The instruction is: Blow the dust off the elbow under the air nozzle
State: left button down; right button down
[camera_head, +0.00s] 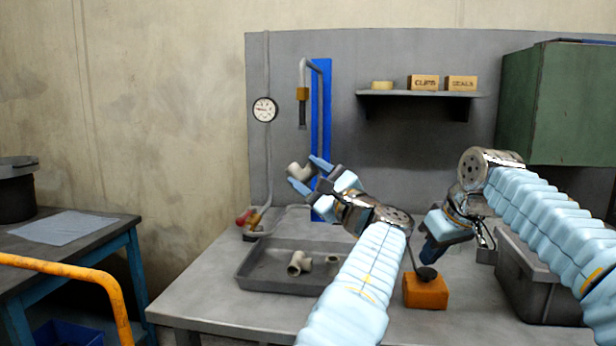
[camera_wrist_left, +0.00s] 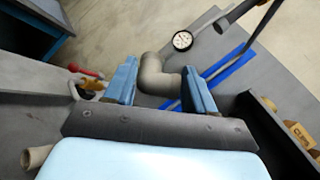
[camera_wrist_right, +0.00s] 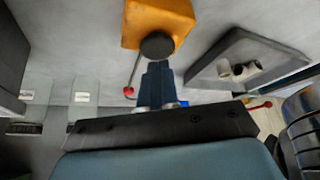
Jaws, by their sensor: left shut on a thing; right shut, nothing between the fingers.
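My left gripper (camera_head: 309,176) is shut on a grey pipe elbow (camera_head: 298,171), held in the air above the tray. The elbow (camera_wrist_left: 155,74) shows between both blue fingers in the left wrist view; no dust can be made out. My right gripper (camera_head: 429,254) is shut and empty, pointing down just above the black button (camera_head: 427,273) on an orange box (camera_head: 426,292). I cannot tell whether they touch.
A dark tray (camera_head: 262,279) holds several pale fittings. A round gauge (camera_head: 264,109) and a shelf (camera_head: 420,94) are on the back panel. A grey bin (camera_head: 530,290) stands to the right.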

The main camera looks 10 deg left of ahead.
jog(key=shift+f, duration=1)
dwell(1.5)
jog(key=shift+r, duration=0.1)
dwell(1.6)
jog(key=shift+r, duration=3.45)
